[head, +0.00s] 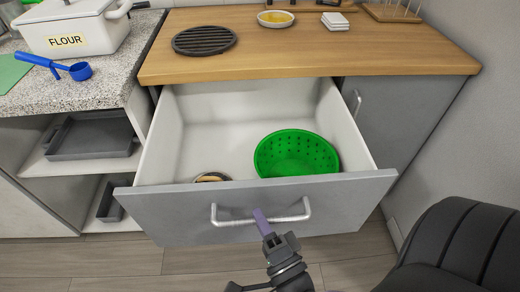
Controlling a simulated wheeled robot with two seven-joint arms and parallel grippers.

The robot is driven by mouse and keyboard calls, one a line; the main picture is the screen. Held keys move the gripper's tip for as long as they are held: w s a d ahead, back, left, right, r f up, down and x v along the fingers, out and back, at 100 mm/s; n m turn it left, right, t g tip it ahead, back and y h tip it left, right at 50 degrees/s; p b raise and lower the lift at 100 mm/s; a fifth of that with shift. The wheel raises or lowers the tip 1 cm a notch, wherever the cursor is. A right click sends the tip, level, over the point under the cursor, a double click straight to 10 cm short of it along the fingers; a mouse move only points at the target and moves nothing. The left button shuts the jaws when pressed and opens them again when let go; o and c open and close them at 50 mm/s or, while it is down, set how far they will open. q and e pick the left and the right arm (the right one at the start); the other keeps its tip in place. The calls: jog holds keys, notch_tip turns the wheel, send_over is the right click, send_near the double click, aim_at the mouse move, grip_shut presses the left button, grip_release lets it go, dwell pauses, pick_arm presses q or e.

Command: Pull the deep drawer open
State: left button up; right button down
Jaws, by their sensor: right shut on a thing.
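The deep drawer (172,212) is pulled well out from under the wooden counter, with its white inside in view. Its grey front carries a silver bar handle (297,214). My right gripper (261,216) is at the middle of the handle, shut on it. The purple fingers reach up to the bar from below, and the arm comes from the bottom of the view. Inside the drawer are a green colander (297,153) and a small round object (212,177) partly hidden by the drawer front. My left gripper is not in view.
A black chair (450,248) stands at the lower right, near the drawer. A grey cabinet door (397,112) is right of the drawer. Open shelves with dark trays (92,137) are on the left. Bare floor (110,258) lies in front.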

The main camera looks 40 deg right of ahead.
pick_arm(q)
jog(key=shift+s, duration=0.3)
pick_arm(e)
jog(key=shift+s, duration=0.1)
jog(key=c, duration=0.8)
grip_release()
jog(key=shift+o, duration=0.9)
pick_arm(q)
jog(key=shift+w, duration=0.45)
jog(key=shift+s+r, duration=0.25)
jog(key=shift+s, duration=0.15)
pick_arm(e)
jog(key=v, duration=1)
